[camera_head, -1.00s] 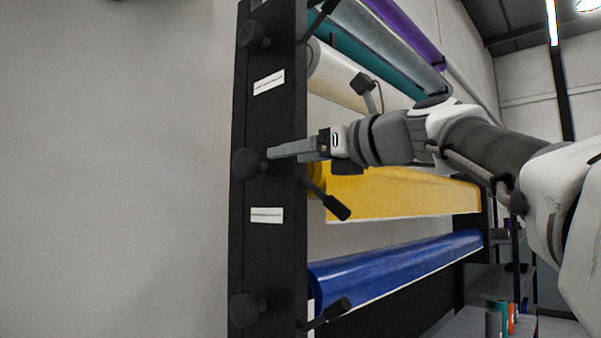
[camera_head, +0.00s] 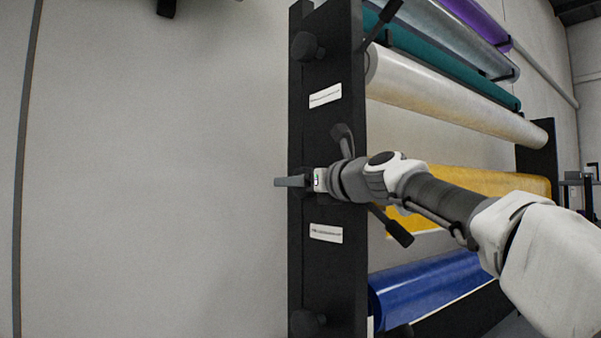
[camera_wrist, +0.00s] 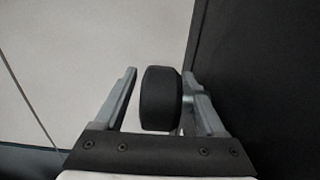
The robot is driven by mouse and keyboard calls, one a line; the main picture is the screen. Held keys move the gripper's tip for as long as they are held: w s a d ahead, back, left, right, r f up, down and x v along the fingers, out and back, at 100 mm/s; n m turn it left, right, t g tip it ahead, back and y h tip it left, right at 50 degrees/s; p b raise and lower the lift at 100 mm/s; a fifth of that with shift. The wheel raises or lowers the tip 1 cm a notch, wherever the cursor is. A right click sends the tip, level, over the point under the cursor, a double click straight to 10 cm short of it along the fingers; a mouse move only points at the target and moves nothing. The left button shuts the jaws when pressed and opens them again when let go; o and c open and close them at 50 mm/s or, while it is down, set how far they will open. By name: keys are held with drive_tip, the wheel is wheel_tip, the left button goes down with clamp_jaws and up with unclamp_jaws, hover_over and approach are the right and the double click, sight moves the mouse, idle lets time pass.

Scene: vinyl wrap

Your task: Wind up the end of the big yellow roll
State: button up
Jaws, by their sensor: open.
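The big yellow roll (camera_head: 485,181) hangs across the middle of the rack in the head view, partly hidden behind my arm. Loose yellow film (camera_head: 412,219) shows below my arm near the black end post. A black round knob (camera_wrist: 160,98) on the post's outer side shows in the wrist view. My gripper (camera_wrist: 159,73) is open, with one finger on each side of the knob. The right finger is close to it; contact cannot be told. In the head view my gripper (camera_head: 278,182) reaches across the post at the yellow roll's height and hides that knob.
The black end post (camera_head: 328,270) has more knobs above (camera_head: 307,46) and below (camera_head: 307,323). A black lever (camera_head: 392,226) sticks out below my wrist. A white roll (camera_head: 450,95) hangs above and a blue roll (camera_head: 425,287) below. Left of the post is bare wall.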

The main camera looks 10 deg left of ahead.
drive_tip(key=shift+w+a, duration=0.3)
clamp_jaws()
idle(0.3)
